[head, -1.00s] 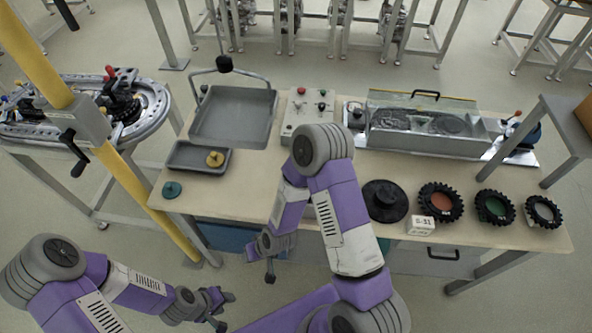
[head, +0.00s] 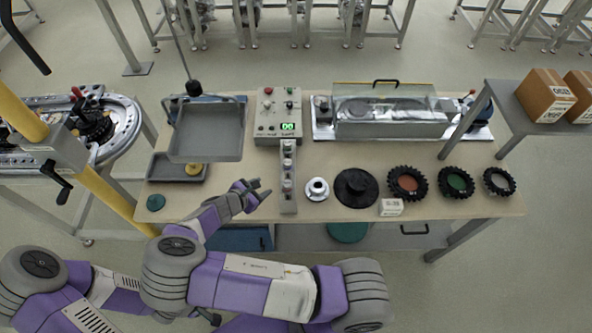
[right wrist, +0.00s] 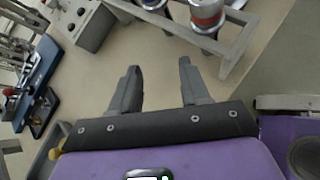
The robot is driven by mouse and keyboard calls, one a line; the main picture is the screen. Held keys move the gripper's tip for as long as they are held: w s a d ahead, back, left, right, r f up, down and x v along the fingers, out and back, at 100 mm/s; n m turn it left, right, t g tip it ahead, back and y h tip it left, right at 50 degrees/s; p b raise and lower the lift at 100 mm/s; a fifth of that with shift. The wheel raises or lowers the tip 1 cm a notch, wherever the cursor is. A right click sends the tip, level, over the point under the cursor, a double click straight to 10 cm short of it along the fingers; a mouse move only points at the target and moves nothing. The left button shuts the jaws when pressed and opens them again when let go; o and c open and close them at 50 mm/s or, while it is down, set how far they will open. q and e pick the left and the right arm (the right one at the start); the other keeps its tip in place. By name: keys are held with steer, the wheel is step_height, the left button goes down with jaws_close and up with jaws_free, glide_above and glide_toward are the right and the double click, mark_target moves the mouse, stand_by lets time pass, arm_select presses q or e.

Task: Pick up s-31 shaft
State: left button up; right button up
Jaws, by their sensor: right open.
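A narrow grey rack (head: 289,207) stands upright on the table and holds several small cylindrical parts (head: 287,166). I cannot read which one is the s-31 shaft. The right wrist view shows the rack (right wrist: 236,48) with a red-banded cylinder (right wrist: 207,14) and a silver one beside it. My right gripper (head: 261,190) is open and empty, just left of the rack, fingers toward it; its two fingers (right wrist: 157,82) show apart in the wrist view. A small part of my left gripper (head: 211,318) shows at the bottom; the rest is hidden by my right arm.
A white flanged part (head: 317,189), a black disc (head: 356,188), a white label block (head: 391,207) and several toothed rings (head: 408,183) stand right of the rack. Behind it is a control box (head: 277,117); a grey tray (head: 207,132) is at left.

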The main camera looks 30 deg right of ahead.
mark_target(286, 163)
steer(key=d+r+n+h, duration=0.3)
steer(key=d+r, duration=0.1)
steer(key=r, duration=0.1)
steer(key=x, duration=0.7)
steer(key=shift+d+r, duration=0.1)
steer(key=shift+c, duration=0.2)
jaws_close()
stand_by(0.9)
